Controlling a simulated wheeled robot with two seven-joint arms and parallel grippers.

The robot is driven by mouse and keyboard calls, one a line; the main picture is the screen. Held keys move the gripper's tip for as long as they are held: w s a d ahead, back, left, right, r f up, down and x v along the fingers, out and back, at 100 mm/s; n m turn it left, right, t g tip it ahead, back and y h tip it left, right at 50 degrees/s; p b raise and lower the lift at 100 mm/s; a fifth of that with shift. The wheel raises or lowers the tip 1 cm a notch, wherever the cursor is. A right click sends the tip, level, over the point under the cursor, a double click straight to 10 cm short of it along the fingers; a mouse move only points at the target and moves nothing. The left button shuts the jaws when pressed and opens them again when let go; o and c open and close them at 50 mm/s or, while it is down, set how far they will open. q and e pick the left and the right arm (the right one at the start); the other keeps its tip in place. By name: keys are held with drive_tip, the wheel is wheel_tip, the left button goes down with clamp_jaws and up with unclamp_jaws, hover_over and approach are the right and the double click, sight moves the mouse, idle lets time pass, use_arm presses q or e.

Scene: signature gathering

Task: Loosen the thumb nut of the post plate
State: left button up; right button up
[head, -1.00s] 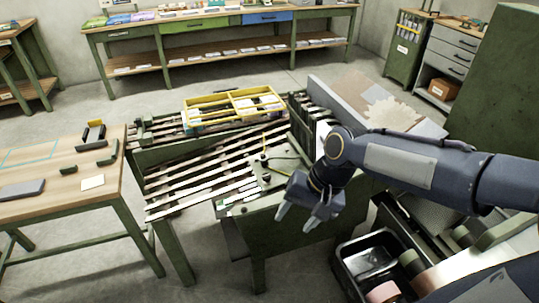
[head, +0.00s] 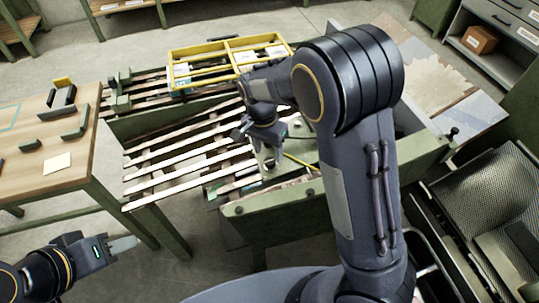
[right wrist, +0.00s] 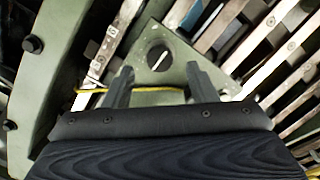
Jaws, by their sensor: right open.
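The green post plate (right wrist: 148,38) is in the right wrist view, with a dark round piece on it that looks like the thumb nut (right wrist: 152,50). A pale thin rod crosses its middle. My right gripper (right wrist: 158,78) is open and empty; its two fingers point at the plate, on either side of and short of the nut. In the head view my right gripper (head: 246,132) is above the slats beside the post plate (head: 268,172), and my arm hides part of that area. My left gripper (head: 123,243) is low at the left, away from the plate; its fingers overlap.
Light slats (head: 165,165) run left of the plate. A yellow frame tray (head: 222,55) stands behind. A yellow cord (right wrist: 145,90) lies across near the plate. A wooden table (head: 45,150) is at the left. Dark bolt heads (right wrist: 33,44) stick up from a green beam.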

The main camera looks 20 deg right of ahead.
sight(270, 160)
drive_tip(key=shift+s+d+f, duration=0.1)
drive_tip(key=shift+d+f, duration=0.05)
drive_tip(key=shift+f, duration=1.6)
drive_tip(key=c, duration=1)
